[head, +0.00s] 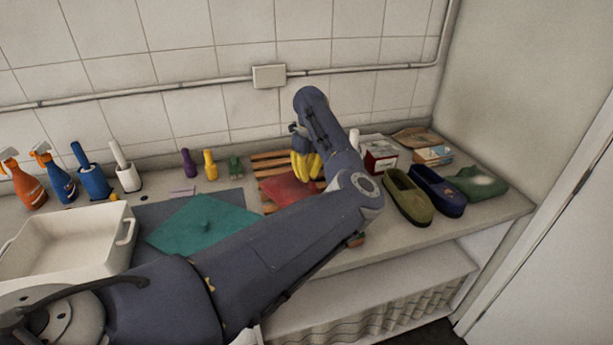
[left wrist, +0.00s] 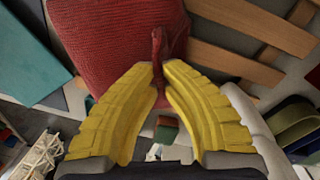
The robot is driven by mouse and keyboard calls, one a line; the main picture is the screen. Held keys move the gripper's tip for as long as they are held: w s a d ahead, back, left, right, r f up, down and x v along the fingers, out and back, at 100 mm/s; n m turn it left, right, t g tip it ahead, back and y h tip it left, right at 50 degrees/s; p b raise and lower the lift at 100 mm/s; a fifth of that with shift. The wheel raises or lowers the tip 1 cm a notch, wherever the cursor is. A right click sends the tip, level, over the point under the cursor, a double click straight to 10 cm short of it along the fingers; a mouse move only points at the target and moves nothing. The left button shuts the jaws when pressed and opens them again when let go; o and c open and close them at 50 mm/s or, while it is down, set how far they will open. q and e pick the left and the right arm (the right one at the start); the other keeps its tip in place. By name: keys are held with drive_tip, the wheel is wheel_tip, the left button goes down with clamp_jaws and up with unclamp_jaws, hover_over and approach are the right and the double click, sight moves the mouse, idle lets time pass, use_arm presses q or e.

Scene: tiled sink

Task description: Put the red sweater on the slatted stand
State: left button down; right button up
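The red sweater (head: 286,192) is a flat, folded cloth over the front part of the wooden slatted stand (head: 268,158). In the left wrist view the sweater (left wrist: 105,40) fills the upper middle, with bare slats (left wrist: 235,50) to its right. My left gripper (head: 304,172) has yellow fingers and is above the sweater's right side. In the left wrist view its fingertips (left wrist: 158,68) are close together around a raised red fold. My arm hides part of the stand and sweater in the head view. My right gripper is not in view.
A teal cloth (head: 203,226) lies left of the stand, and a white basin (head: 66,252) stands at the far left. Spray bottles (head: 58,178) and brushes (head: 92,178) line the back left. Shoes (head: 408,198) and boxes (head: 380,156) occupy the right of the counter.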

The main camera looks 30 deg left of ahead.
use_arm(q)
drive_tip(key=shift+f, duration=0.2)
drive_tip(key=shift+f, duration=0.15)
drive_tip(key=c, duration=1.6)
unclamp_jaws()
wheel_tip(320, 180, up, 12)
drive_tip(key=shift+w+d, duration=0.2)
drive_tip(key=shift+w, duration=0.2)
